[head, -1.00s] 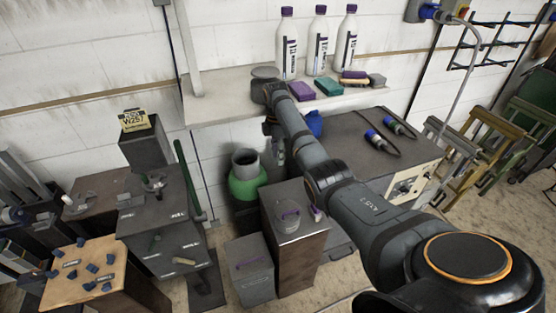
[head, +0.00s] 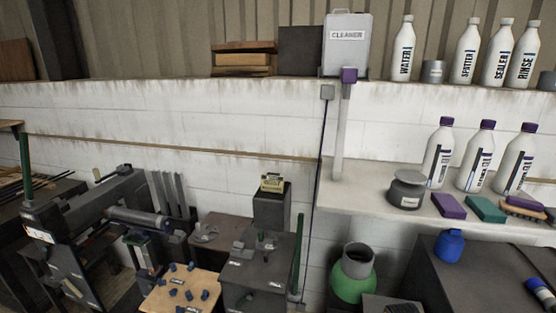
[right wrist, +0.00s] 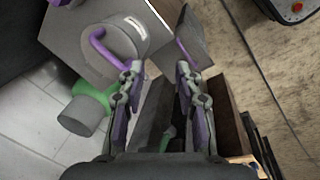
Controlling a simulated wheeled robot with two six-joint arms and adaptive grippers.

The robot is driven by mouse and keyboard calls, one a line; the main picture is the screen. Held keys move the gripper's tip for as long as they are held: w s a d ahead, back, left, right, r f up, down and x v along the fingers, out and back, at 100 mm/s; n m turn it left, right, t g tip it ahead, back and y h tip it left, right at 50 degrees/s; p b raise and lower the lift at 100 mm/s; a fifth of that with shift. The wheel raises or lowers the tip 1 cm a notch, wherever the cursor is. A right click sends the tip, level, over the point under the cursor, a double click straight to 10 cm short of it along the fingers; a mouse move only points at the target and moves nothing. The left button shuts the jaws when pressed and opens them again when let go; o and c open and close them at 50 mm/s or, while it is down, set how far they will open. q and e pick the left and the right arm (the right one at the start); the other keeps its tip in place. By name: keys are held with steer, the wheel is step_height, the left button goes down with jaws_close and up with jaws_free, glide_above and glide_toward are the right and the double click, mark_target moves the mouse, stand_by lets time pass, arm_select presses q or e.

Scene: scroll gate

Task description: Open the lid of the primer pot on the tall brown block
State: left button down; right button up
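In the right wrist view the grey round primer pot (right wrist: 135,22) stands at the upper left on a flat grey-topped block (right wrist: 85,25). Its round lid (right wrist: 122,42) carries a curved purple handle (right wrist: 98,42) and appears to lie flat on the pot. My right gripper (right wrist: 160,68) is open and empty, its fingers apart; the left finger in the picture is close to the handle's end, and contact cannot be told. In the head view the block is at most partly in view at the bottom edge, and neither gripper shows.
A green container with a grey neck (head: 354,283) stands beside the block. A shelf (head: 340,198) above holds a dark jar (head: 408,190), bottles and sponges. A grey box with a purple handle (right wrist: 186,54) is close to the right gripper. Dark cabinets (head: 480,270) stand at the right.

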steer(key=s+a+r+m+t, duration=0.1)
steer(key=s+a+r+m, duration=0.15)
steer(key=s, duration=0.45)
steer(key=s+a+r+m+t, duration=0.1)
steer(key=s+a+r+m, duration=0.15)
steer(key=s, duration=0.35)
steer(key=s+d+f+m+g, duration=0.1)
steer(key=s+d+f, duration=0.1)
steer(key=f, duration=1.1)
steer(key=s+d+f+g, duration=0.1)
steer(key=f, duration=1.3)
steer(key=s+d+f, duration=0.1)
steer(key=s+f, duration=1.5)
steer(key=s, duration=0.2)
steer(key=shift+s+m+g+y, duration=0.2)
steer(key=shift+m+g+y, duration=0.1)
steer(key=shift+g, duration=0.1)
steer(key=shift+d, duration=0.15)
